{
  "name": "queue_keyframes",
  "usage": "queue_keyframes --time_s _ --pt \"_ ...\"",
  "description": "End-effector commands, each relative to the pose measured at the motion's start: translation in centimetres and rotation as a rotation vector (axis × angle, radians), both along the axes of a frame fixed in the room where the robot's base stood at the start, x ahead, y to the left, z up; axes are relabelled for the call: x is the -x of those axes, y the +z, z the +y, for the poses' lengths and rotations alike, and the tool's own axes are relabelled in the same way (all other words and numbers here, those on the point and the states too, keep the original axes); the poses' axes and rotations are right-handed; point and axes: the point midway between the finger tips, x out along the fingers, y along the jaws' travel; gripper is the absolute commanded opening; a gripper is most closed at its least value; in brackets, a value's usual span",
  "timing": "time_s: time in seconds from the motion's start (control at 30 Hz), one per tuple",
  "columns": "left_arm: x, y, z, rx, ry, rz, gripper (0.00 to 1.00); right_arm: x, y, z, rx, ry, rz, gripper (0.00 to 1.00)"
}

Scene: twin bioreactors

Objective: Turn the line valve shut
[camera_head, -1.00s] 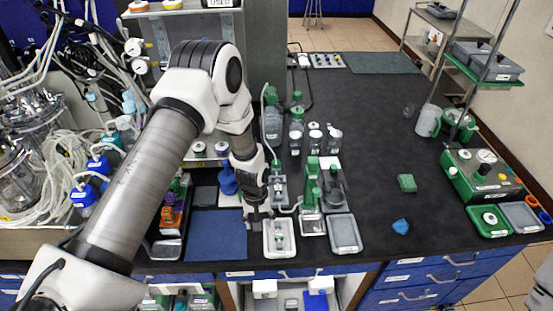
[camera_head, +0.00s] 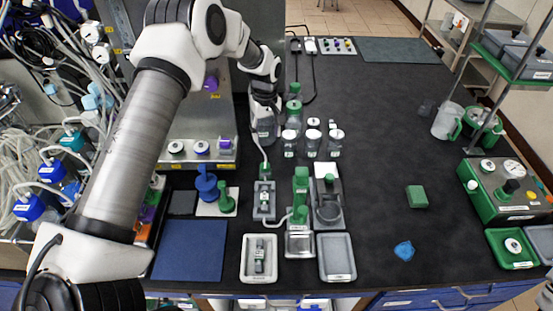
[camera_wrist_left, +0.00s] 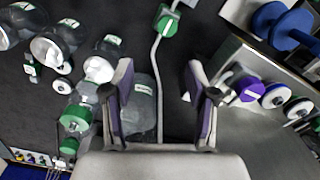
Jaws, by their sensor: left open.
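A thin pale tube with a small green valve (camera_head: 264,170) on it runs forward from under my left gripper to a grey block (camera_head: 264,198). I take this green piece to be the line valve; in the left wrist view it (camera_wrist_left: 168,22) sits on the tube beyond the fingertips. My left gripper (camera_head: 265,135) is behind it, over a clear bottle. In the left wrist view my left gripper (camera_wrist_left: 161,80) is open, with the tube passing between its fingers and the bottle (camera_wrist_left: 140,100) by the left finger. My right gripper is not clearly in view.
Small white-capped bottles (camera_head: 313,140) stand right of the gripper. A metal unit with coloured knobs (camera_head: 202,147) is at its left. A pale tray (camera_head: 246,275) with a grey piece and a grey tray (camera_head: 338,258) lie in front. The dark bench right of centre is mostly clear.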

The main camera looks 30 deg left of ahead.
Motion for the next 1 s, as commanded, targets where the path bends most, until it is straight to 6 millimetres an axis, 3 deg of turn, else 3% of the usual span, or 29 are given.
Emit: queue_keyframes --time_s 0.03,0.1,0.3,0.47,0.8,1.0 --pt "0.1 -1.8 0.0 0.001 0.000 -0.001 0.58 0.1 -1.9 0.0 0.000 0.000 0.002 0.40" --pt "0.0 -3.2 0.0 0.001 0.000 -0.001 0.58 0.2 -3.1 0.0 0.000 0.000 0.003 0.40" --pt "0.1 -5.6 0.0 0.001 -0.001 -0.001 0.58 0.2 -5.6 0.0 0.000 0.000 0.003 0.40" --pt "0.1 -6.2 0.0 0.000 -0.001 0.001 0.58 0.2 -5.0 0.0 0.000 0.000 0.002 0.40" --pt "0.2 -12.1 0.0 0.000 -0.001 0.001 0.58 0.1 -3.1 0.0 0.000 0.000 0.002 0.40" --pt "0.2 -13.2 0.0 0.001 -0.001 -0.001 0.58 0.1 -3.1 0.0 0.000 0.000 0.002 0.40"
